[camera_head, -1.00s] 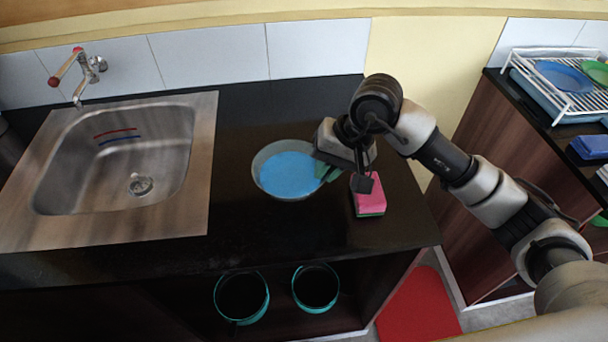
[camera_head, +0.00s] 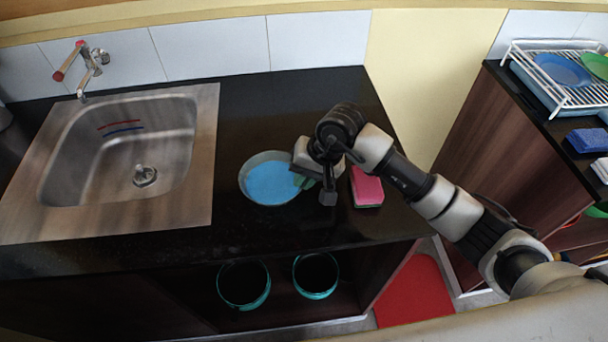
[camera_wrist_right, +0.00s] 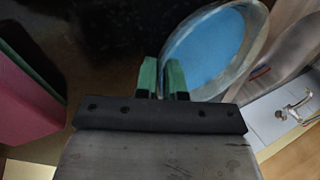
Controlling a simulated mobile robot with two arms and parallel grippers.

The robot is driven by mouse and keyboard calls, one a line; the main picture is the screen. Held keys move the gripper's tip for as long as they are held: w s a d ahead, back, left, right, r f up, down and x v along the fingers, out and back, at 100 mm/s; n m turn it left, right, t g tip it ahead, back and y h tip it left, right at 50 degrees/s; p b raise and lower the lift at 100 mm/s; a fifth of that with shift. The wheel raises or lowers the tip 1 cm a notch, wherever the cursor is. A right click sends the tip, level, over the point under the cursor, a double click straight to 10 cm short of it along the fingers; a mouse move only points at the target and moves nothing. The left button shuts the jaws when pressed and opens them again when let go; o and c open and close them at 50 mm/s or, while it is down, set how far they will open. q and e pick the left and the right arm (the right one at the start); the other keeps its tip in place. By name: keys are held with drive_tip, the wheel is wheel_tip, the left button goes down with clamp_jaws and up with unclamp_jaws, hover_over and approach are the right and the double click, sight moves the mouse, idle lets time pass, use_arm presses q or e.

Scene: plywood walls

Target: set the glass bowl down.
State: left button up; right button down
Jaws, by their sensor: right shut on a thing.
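The glass bowl (camera_head: 262,197), clear with a blue inside, is over the black counter between the sink and the pink sponge. It looks level and close to the counter; I cannot tell whether its base touches. My right gripper (camera_head: 302,182) is shut on the bowl's right rim with its green fingertips. In the right wrist view the bowl (camera_wrist_right: 205,45) extends up and right from the fingertips (camera_wrist_right: 163,80), which have the rim between them. The gripper hides part of the bowl's right edge. My left gripper is not in view.
A pink and green sponge (camera_head: 367,188) lies just right of the gripper. A steel sink (camera_head: 185,215) is set into the counter at left. The counter (camera_head: 270,105) is clear behind and in front of the bowl. Two teal-rimmed containers (camera_head: 316,294) stand on the shelf below.

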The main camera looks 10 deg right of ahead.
drive_tip(key=shift+f, duration=0.15)
drive_tip(key=c, duration=1.2)
unclamp_jaws()
drive_tip(key=shift+r, duration=0.35)
drive_tip(key=b+v, duration=0.2)
drive_tip(key=v, duration=0.9)
drive_tip(key=shift+s+d+r, duration=0.1)
drive_tip(key=shift+d+r, duration=0.15)
drive_tip(key=shift+d, duration=0.05)
